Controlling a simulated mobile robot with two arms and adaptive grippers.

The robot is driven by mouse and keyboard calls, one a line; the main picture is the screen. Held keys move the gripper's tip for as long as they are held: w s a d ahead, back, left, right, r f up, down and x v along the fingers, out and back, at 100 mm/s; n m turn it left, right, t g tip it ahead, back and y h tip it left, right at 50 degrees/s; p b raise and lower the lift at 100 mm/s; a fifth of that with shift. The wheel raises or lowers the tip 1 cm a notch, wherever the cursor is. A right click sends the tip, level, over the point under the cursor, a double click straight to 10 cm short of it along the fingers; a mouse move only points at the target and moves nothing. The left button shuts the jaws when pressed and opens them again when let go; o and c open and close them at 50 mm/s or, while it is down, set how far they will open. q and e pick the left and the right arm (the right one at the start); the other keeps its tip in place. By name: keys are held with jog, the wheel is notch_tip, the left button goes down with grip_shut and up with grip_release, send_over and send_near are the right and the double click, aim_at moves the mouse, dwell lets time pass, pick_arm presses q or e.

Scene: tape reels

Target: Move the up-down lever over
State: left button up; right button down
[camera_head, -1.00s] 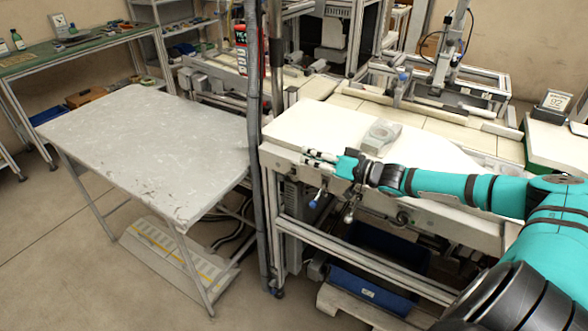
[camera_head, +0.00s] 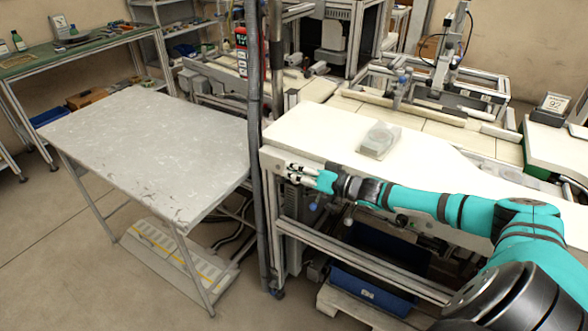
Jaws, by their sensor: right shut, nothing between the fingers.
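My right gripper (camera_head: 292,173) reaches in from the right, with its teal arm, to the front left edge of the white-topped bench (camera_head: 310,125). It is shut and empty, with its fingers pointing left. A small lever with a blue knob (camera_head: 314,207) hangs below the bench edge, a little below and right of the fingertips. A second small lever with a round metal knob (camera_head: 348,221) sits to its right, under my arm. I cannot tell which one is the up-down lever. The gripper appears apart from both knobs. My left gripper is not in view.
A clear grey block (camera_head: 380,139) lies on the bench top. A grey post (camera_head: 254,150) stands just left of the gripper. A folding table (camera_head: 150,145) to the left is bare. A blue crate (camera_head: 365,285) sits under the bench.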

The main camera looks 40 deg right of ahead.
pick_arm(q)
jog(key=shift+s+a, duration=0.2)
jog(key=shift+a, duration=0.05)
pick_arm(e)
jog(key=shift+s+a+f+n, duration=0.15)
jog(key=shift+a+n, duration=0.1)
jog(key=shift+n, duration=0.15)
